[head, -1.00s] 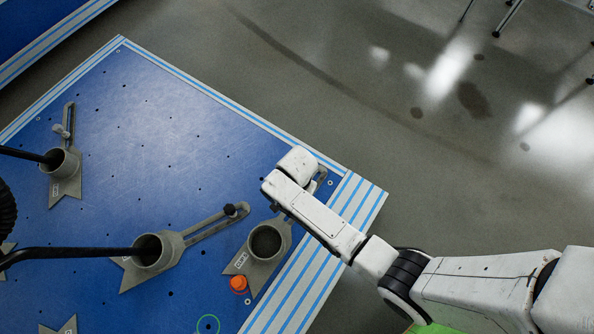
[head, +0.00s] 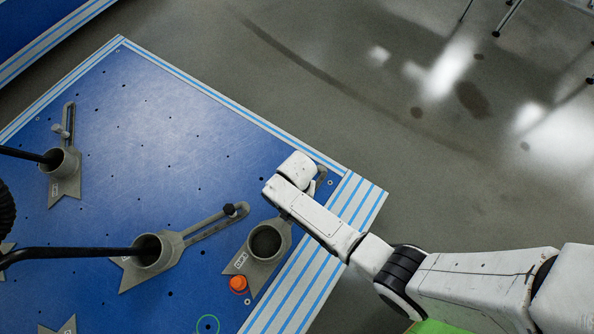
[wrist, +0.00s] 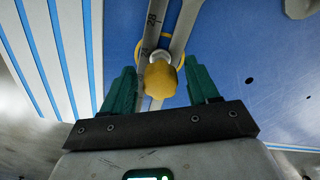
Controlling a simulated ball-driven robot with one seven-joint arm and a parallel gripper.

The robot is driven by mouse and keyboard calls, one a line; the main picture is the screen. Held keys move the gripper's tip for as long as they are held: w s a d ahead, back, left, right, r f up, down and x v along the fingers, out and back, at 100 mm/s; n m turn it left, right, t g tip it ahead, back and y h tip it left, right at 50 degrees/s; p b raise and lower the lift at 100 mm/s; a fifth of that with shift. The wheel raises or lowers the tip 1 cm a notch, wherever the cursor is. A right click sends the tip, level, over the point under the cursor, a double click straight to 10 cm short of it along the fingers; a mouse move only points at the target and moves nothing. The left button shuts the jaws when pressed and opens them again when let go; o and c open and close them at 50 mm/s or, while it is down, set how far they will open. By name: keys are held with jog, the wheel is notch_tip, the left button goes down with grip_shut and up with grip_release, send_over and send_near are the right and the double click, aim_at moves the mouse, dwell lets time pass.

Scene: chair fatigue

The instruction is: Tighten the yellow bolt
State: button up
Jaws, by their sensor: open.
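The yellow bolt (wrist: 160,80) shows in the wrist view, standing in the slot of a grey slotted bracket arm (wrist: 184,25). A yellow ring lies around its base on the blue surface. My gripper (wrist: 162,84) is open, with one green finger on each side of the bolt and visible gaps between. In the head view my white arm hides the bolt and the gripper. The grey bracket with a round socket (head: 265,242) shows beside the arm there.
The blue table (head: 150,110) has a striped edge (head: 320,260) under my arm. An orange knob (head: 238,284) sits by the near bracket. Other slotted brackets (head: 155,252) (head: 66,172) hold black tubes to the left. A green circle (head: 207,324) marks the table in front.

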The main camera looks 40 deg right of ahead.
jog(key=shift+n, duration=0.3)
jog(key=n+p, duration=0.1)
jog(key=n, duration=0.1)
jog(key=shift+r+n, duration=0.1)
jog(key=shift+n, duration=0.8)
jog(key=shift+c, duration=0.4)
jog(key=c, duration=0.9)
jog(key=m+p, duration=0.1)
jog(key=m, duration=0.1)
jog(key=shift+m, duration=1)
